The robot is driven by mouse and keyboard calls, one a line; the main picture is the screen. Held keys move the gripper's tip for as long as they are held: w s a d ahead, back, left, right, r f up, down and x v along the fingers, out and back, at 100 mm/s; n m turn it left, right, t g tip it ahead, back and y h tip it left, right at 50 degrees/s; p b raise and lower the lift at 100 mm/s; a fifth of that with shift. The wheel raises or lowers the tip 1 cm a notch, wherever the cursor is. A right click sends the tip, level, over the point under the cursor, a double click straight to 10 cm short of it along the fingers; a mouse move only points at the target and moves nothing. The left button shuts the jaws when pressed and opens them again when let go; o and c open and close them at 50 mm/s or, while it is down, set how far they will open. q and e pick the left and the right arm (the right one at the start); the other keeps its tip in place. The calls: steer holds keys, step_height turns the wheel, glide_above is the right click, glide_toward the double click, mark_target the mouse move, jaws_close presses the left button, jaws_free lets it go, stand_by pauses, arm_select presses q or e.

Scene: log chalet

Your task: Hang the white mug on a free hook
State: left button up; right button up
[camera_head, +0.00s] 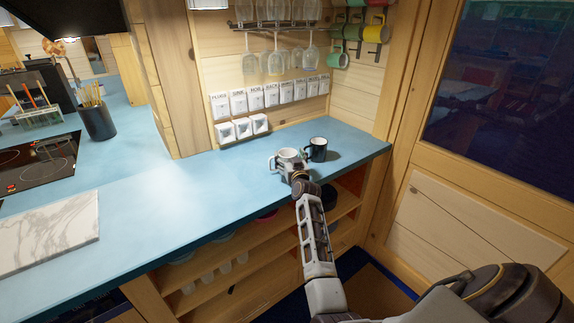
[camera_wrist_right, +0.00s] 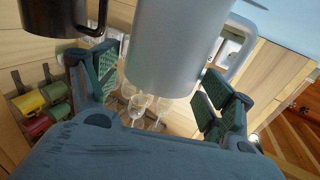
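The white mug (camera_head: 288,155) stands upright on the blue counter near its front edge, its handle to the left. My right gripper (camera_head: 298,175) is at the mug's near side. In the right wrist view the white mug (camera_wrist_right: 170,50) lies between the two spread fingers (camera_wrist_right: 160,95). A gap shows at the left finger; contact at the right finger is unclear. On the wall at the upper right, a hook rack holds several mugs, including a yellow mug (camera_head: 376,33) and a green mug (camera_head: 338,56). I cannot make out a free hook. My left gripper is out of view.
A dark mug (camera_head: 316,149) stands right beside the white mug. A window (camera_head: 505,90) is at right.

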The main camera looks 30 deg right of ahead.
steer(key=c, duration=0.9)
steer(key=shift+r, duration=0.7)
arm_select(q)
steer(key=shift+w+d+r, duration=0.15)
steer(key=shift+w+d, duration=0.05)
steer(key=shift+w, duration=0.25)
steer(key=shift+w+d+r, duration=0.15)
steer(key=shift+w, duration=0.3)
arm_select(e)
step_height(320, 180, up, 9)
steer(key=shift+f, duration=0.15)
